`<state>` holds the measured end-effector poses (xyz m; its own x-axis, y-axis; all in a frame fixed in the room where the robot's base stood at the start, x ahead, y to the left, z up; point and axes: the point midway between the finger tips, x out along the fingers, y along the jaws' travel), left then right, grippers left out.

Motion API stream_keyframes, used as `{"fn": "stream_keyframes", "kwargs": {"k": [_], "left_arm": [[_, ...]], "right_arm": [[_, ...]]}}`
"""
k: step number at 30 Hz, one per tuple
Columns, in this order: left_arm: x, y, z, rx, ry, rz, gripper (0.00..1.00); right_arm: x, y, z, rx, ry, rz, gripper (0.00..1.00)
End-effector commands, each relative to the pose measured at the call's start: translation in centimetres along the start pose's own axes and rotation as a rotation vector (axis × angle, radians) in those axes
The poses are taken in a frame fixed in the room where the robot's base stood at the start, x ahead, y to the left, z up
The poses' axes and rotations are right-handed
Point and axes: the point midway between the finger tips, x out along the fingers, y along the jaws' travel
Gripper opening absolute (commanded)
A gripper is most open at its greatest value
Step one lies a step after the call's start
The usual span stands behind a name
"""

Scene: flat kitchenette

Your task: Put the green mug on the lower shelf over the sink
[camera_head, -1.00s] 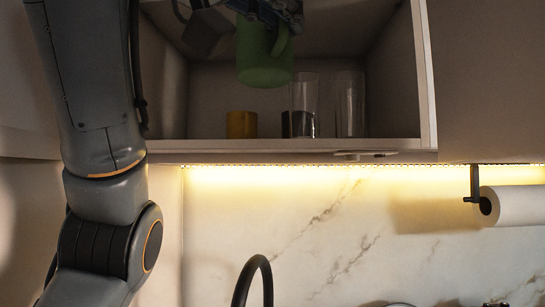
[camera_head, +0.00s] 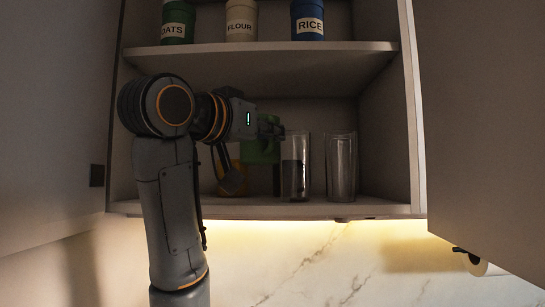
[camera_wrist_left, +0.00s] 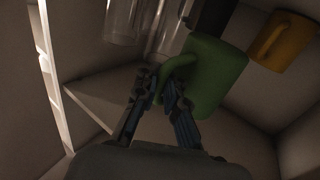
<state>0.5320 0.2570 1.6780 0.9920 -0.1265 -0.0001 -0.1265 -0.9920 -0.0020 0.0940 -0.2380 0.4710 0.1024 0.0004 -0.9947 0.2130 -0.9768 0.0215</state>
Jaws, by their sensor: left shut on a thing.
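The green mug (camera_head: 259,153) is inside the open cabinet, above the lower shelf (camera_head: 230,207) and near the yellow mug (camera_head: 232,182). My left gripper (camera_head: 272,128) is shut on its handle. In the left wrist view the fingers (camera_wrist_left: 162,84) pinch the handle of the green mug (camera_wrist_left: 218,74), with the yellow mug (camera_wrist_left: 283,38) beyond it. In the head view my arm hides part of the yellow mug. I cannot tell the exact gap between the green mug and the shelf. My right gripper is not in view.
Two clear glasses (camera_head: 296,168) (camera_head: 341,168) stand to the right of the green mug, close by. A dark cup (camera_wrist_left: 214,14) is behind it. The upper shelf (camera_head: 260,48) holds jars (camera_head: 308,20). The cabinet's right wall (camera_head: 386,130) borders free shelf room.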

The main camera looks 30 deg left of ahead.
Motion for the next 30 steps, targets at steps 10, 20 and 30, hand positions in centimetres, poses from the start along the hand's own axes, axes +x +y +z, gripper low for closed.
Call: {"fn": "stream_keyframes", "kwargs": {"k": [10, 20, 30], "left_arm": [[0.5, -0.3, 3.4, 0.001, 0.003, 0.001, 0.00], [0.8, -0.5, 6.6, 0.001, 0.000, 0.001, 0.00], [0.8, -0.5, 7.1, 0.002, 0.003, 0.001, 0.00]], "right_arm": [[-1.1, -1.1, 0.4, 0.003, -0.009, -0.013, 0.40], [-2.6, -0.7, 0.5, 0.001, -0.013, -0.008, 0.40], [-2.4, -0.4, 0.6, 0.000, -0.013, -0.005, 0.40]]}}
